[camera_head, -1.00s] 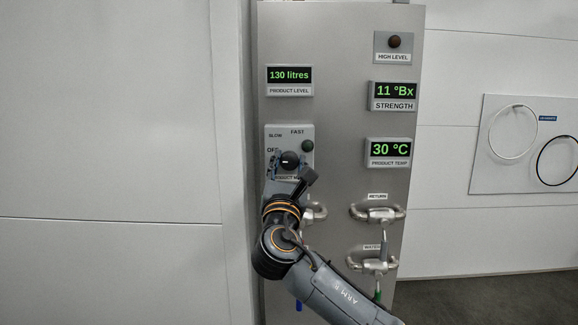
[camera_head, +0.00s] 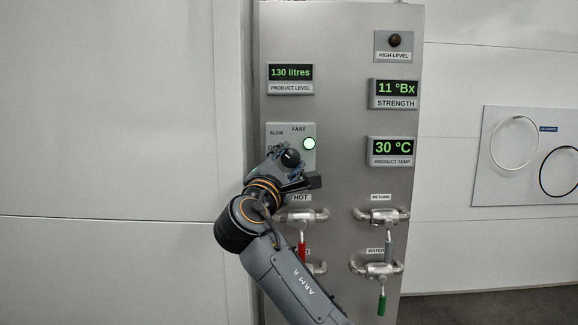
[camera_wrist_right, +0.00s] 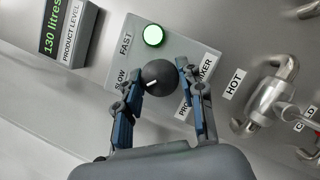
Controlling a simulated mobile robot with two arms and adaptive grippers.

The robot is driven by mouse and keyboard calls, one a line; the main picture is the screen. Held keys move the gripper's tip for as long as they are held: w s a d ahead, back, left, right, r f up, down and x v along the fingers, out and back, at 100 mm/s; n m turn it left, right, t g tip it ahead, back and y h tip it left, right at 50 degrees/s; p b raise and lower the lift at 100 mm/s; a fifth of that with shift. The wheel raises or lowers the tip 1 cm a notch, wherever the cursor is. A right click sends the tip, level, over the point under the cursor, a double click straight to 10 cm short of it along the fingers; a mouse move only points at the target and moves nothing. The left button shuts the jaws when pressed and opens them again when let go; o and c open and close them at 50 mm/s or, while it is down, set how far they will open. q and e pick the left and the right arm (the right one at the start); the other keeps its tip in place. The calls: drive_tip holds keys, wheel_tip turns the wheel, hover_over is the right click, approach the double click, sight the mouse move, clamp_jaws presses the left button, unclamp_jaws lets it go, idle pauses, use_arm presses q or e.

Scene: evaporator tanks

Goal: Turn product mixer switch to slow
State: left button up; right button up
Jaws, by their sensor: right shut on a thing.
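The product mixer switch is a round black knob (camera_head: 290,158) on a grey plate (camera_head: 273,127) with the labels SLOW, FAST and OFF, the last partly covered. In the right wrist view the knob (camera_wrist_right: 160,75) has a white pointer mark turned to the lower left, on the SLOW side. The round light (camera_head: 309,143) beside it glows green. My right gripper (camera_head: 287,156) is shut on the knob; in the wrist view its two fingers (camera_wrist_right: 158,85) lie on either side of it. My left gripper is not in view.
Displays for product level (camera_head: 290,73), strength (camera_head: 394,88) and product temperature (camera_head: 390,146) sit on the same steel panel.

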drive_tip(key=shift+m+g, duration=0.3)
drive_tip(key=shift+m, duration=0.3)
drive_tip(key=o, duration=1.2)
drive_tip(key=v, duration=0.7)
drive_tip(key=shift+s+a+f, duration=0.1)
drive_tip(key=shift+s, duration=0.1)
